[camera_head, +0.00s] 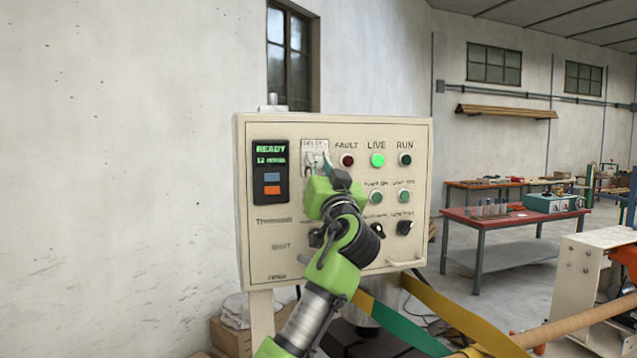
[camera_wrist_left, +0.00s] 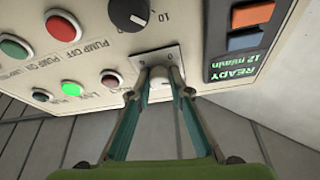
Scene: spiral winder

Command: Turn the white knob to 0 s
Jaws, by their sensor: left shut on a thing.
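The white knob (camera_wrist_left: 159,73) sits on a small light plate (camera_wrist_left: 170,54) on the cream control panel (camera_head: 265,235). My left gripper (camera_head: 317,166) reaches up to the panel from below, and in the left wrist view its fingers (camera_wrist_left: 160,84) are shut on the knob, one on each side. In the head view the gripper covers most of the knob and plate, beside the READY display (camera_head: 270,155). A 0 shows on the plate, but the knob's pointer is hard to make out. My right gripper is not in view.
To the right of the knob are the FAULT lamp (camera_head: 347,160), the lit green LIVE lamp (camera_head: 377,160) and the RUN lamp (camera_head: 405,160). A black dial (camera_wrist_left: 128,12) is close to the gripped knob. A red-topped table (camera_head: 510,218) stands at the right.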

